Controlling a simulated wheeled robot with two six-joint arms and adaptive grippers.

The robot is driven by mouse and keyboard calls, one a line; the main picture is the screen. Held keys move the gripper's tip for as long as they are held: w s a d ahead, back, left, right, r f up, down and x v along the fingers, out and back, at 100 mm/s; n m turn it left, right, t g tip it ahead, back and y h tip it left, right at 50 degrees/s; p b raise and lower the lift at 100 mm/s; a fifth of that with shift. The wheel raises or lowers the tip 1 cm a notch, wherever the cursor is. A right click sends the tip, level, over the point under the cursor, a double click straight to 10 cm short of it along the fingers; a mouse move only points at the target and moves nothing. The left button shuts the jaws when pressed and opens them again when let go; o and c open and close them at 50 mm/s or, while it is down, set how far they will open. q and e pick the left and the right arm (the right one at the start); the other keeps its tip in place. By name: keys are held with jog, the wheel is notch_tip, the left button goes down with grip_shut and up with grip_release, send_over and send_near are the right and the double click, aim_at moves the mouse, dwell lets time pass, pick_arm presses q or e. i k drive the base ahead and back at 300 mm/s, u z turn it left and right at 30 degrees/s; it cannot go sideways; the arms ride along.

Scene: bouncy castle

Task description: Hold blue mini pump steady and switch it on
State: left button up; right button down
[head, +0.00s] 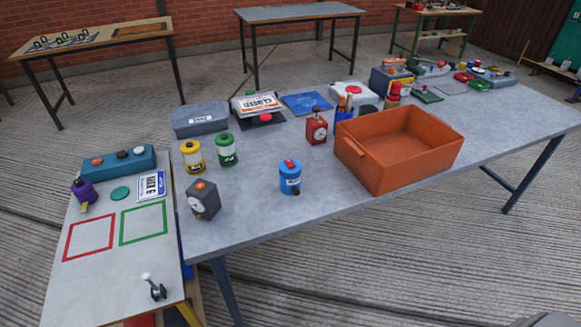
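A small blue cylinder (290,181), which looks like the blue mini pump, stands upright on the grey table (340,200) near its front edge. It has a red part on top, probably its switch, and a pale label on its front. Whether the switch is on or off cannot be told at this size. Nothing touches the pump, and there is bare table around it. Neither of my grippers shows in this view.
An orange bin (400,160) stands right of the pump. A dark box with a dial (204,201) stands to its left, a red device (316,128) behind it. Yellow (193,157) and green (227,149) canisters stand back left. A side table (110,265) adjoins at left.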

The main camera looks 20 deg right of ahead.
aim_at(289, 165)
jog(key=z, duration=0.05)
jog(key=k, duration=0.5)
jog(key=z, duration=2)
jog(key=i, duration=1.7)
jog(key=u, duration=2.65)
